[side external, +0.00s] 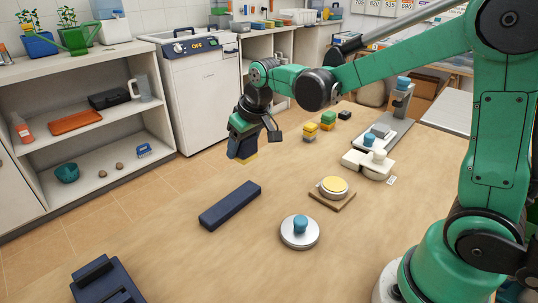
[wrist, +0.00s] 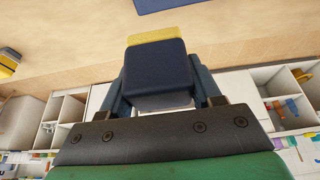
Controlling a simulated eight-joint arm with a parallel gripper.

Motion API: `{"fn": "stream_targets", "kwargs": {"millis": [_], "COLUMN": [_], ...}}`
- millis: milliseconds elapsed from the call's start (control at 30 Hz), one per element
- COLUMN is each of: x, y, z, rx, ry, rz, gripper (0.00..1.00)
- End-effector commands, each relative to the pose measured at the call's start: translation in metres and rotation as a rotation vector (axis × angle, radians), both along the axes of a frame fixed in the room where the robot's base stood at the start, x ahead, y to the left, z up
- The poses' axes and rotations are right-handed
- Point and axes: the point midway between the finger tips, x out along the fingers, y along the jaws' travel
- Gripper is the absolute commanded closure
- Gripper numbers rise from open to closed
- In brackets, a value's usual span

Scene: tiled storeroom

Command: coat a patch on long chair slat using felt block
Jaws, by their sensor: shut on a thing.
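My gripper (side external: 244,145) is shut on the felt block (wrist: 156,72), a navy block with a yellow face at its lower end. In the wrist view the block sits between the two fingers of my gripper (wrist: 157,92). In the side view I hold it above the table, beyond the far end of the slat and apart from it. The long chair slat (side external: 230,206) is a dark navy bar lying flat on the wooden table. A navy edge (wrist: 165,3) at the top of the wrist view looks like part of the slat.
A round dish with a yellow top (side external: 334,186) sits on a wooden board. A metal lid with a blue knob (side external: 300,230) is nearer. A navy fixture (side external: 105,282) lies front left. Small coloured blocks (side external: 328,120) and a pale device (side external: 368,163) stand farther right.

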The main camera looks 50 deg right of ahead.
Motion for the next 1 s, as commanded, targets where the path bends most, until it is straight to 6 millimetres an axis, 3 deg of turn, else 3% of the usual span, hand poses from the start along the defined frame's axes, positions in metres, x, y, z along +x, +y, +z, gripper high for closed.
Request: {"fn": "stream_targets", "kwargs": {"millis": [467, 1000], "x": [0.000, 0.000], "y": [0.000, 0.000], "z": [-0.004, -0.049], "rx": [0.000, 0.000], "ry": [0.000, 0.000], "rz": [0.000, 0.000], "gripper": [0.85, 0.85]}}
